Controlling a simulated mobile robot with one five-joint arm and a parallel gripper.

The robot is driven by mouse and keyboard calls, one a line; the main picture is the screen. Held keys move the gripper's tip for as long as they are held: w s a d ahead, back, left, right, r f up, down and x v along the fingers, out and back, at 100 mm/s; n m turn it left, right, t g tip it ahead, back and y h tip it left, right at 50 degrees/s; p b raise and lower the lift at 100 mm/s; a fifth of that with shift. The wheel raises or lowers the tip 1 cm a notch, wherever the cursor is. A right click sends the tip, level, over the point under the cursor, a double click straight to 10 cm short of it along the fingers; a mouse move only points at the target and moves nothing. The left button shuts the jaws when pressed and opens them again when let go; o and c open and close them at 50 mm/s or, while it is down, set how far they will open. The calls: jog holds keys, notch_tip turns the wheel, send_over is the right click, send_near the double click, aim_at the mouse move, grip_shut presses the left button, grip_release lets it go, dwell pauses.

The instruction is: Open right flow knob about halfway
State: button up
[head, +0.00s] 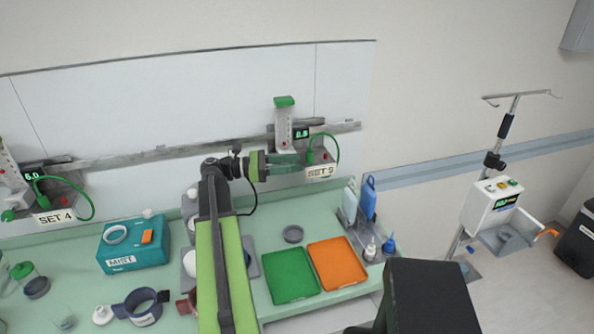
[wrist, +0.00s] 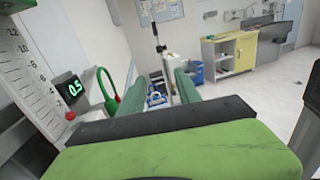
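The right flowmeter (head: 283,128) is a clear scaled tube with a green cap on the wall rail, above a label reading SET 9. Its scale also shows at the left of the wrist view (wrist: 24,72), beside a display (wrist: 68,90) reading 0.5. My gripper (head: 292,161) is in front of the tube's lower end, its green fingers pointing right. In the wrist view my gripper (wrist: 163,88) has a clear gap between its fingers, with only distant room things showing through. I cannot make out the right flow knob; the gripper may cover it in the head view.
A green hose (head: 334,142) loops from the right unit. The left unit, labelled SET 4 (head: 53,216), has a display reading 6.0. Below are a teal MIST box (head: 133,252), a green tray (head: 290,276), an orange tray (head: 338,264) and bottles (head: 368,198).

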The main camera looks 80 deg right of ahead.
jog(key=w+a+f+n+t+h+b, duration=0.1)
jog(key=w+f+h+b, duration=0.15)
jog(key=w, duration=0.65)
jog(key=w+a+f+n+h+b, duration=0.1)
jog(key=w+f, duration=0.2)
jog(key=w, duration=0.5)
jog(key=x, duration=1.7)
jog(key=shift+s+d+f, duration=0.1)
jog(key=shift+s+f, duration=0.15)
jog(key=shift+f, duration=0.15)
grip_shut()
